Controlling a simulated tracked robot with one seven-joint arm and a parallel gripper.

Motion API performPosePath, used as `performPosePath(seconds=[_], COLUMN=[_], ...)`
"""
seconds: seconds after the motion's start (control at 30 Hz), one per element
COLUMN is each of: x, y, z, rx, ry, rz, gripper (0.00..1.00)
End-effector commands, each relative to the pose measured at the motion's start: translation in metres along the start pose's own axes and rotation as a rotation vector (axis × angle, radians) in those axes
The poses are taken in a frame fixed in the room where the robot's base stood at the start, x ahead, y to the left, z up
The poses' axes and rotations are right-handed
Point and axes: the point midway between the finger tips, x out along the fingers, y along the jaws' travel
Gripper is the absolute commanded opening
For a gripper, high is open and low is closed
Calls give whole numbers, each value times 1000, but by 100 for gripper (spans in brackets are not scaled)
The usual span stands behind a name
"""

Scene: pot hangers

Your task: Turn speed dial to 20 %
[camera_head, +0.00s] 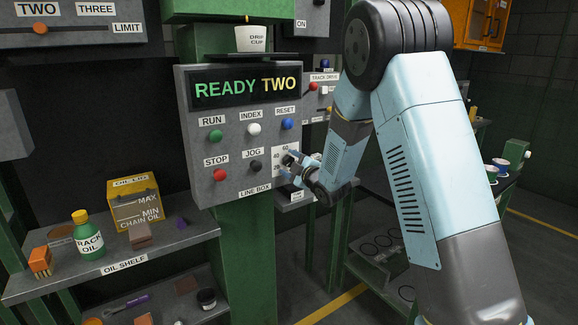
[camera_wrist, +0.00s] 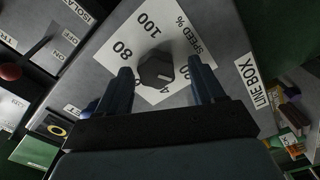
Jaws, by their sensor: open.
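The speed dial is a dark faceted knob on a white plate marked "SPEED %" (camera_wrist: 112,47). In the wrist view the dial (camera_wrist: 155,68) sits between the two fingers of my gripper (camera_wrist: 161,72), which is open. The fingers are on either side of it with gaps showing; I see no contact. A short pale mark on the knob points to the lower right in that view; its exact reading is unclear. The 100 and 80 marks show; lower marks are partly covered by the fingers. In the head view my gripper (camera_head: 301,165) is at the line box's lower right corner, partly covering the dial plate.
The line box (camera_head: 232,150) displays "READY TWO" and has RUN, INDEX, RESET, STOP and JOG buttons left of and above the dial. A drip cup (camera_head: 252,40) stands above it. An oil shelf (camera_head: 165,250) holds a bottle and a chain oil box at lower left.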

Motion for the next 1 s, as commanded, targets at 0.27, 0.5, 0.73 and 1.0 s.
performPosePath(seconds=[0.27, 0.5, 0.73, 1.0], x=[-34, -82, -120, -138], y=[1, 0, -1, -2], z=[1, 1, 0, 0], rx=[2, 1, 1, 0], ry=[-3, -3, -2, 0], rz=[2, 0, -1, -2], gripper=[68, 68, 68, 68])
